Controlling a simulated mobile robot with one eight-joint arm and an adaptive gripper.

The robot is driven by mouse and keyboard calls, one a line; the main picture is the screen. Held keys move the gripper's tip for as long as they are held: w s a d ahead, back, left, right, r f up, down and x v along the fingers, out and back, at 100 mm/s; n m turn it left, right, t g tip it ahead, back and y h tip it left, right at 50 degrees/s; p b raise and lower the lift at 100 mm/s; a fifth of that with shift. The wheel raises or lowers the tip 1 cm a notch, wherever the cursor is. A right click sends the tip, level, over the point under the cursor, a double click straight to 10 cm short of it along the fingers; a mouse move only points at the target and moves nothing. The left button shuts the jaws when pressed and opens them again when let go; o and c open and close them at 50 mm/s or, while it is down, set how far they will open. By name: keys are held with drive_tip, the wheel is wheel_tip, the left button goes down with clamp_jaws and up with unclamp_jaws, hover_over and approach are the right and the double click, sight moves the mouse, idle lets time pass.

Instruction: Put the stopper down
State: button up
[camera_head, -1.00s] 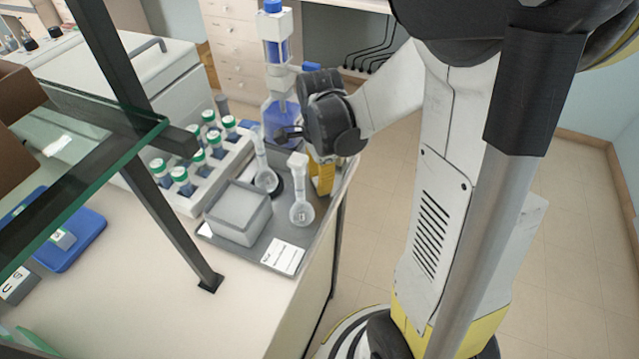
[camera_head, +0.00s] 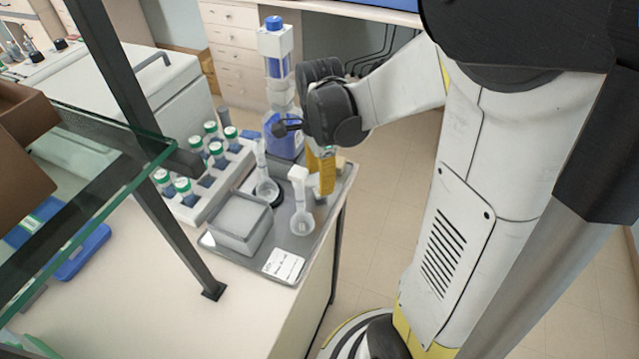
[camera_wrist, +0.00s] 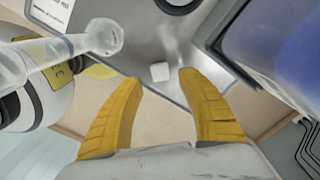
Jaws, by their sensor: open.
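The stopper (camera_wrist: 159,71) is a small white block with rounded corners in the wrist view. It appears to lie on the grey metal tray (camera_wrist: 150,35), near its edge. My gripper (camera_wrist: 160,80) has its two yellow fingers spread apart, with the stopper just beyond and between the tips and touching neither. In the head view my gripper (camera_head: 325,180) points down over the right side of the tray (camera_head: 225,243). The stopper cannot be made out clearly there.
Two clear long-necked flasks, one at the front (camera_head: 302,215), stand on the tray left of my gripper, beside a grey box (camera_head: 241,222). A blue-and-white wash bottle (camera_head: 283,130) stands behind. Green-capped bottles (camera_head: 217,150) are in a rack. A dark post (camera_head: 180,220) rises at left.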

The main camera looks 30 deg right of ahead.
wheel_tip(320, 180, up, 7)
drive_tip(key=p, duration=0.2)
idle(0.5)
